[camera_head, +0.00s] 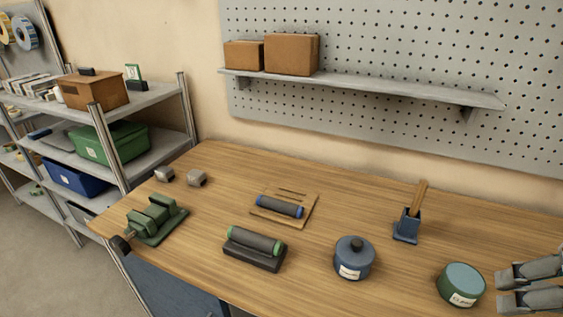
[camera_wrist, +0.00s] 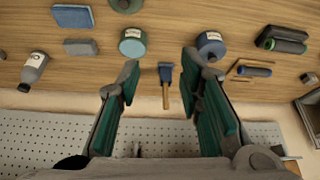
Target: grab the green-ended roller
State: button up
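The green-ended roller (camera_head: 254,240) is a dark grey cylinder with green ends. It lies on a dark cradle (camera_head: 252,259) at the front middle of the wooden table. In the wrist view the green-ended roller (camera_wrist: 287,46) shows at the upper right, beside its dark cradle (camera_wrist: 280,33). My gripper (camera_head: 530,286) is at the right edge of the head view, well to the right of the roller. In the wrist view my gripper (camera_wrist: 155,80) has its two fingers wide apart, with nothing between them.
A blue-ended roller (camera_head: 280,207) lies on a wooden board behind. A green device (camera_head: 155,219) is left. A shelf (camera_head: 370,86) overhangs the back.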

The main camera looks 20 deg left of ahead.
aim_at(262, 242)
jog(key=u, duration=1.1)
jog(key=i+j+z, duration=0.15)
jog(key=j, duration=0.15)
jog(key=i+j+z, duration=0.2)
jog(key=j+z, duration=0.15)
jog(key=j, duration=0.25)
jog(key=i+j+z, duration=0.2)
jog(key=j, duration=0.15)
jog(key=k, duration=0.1)
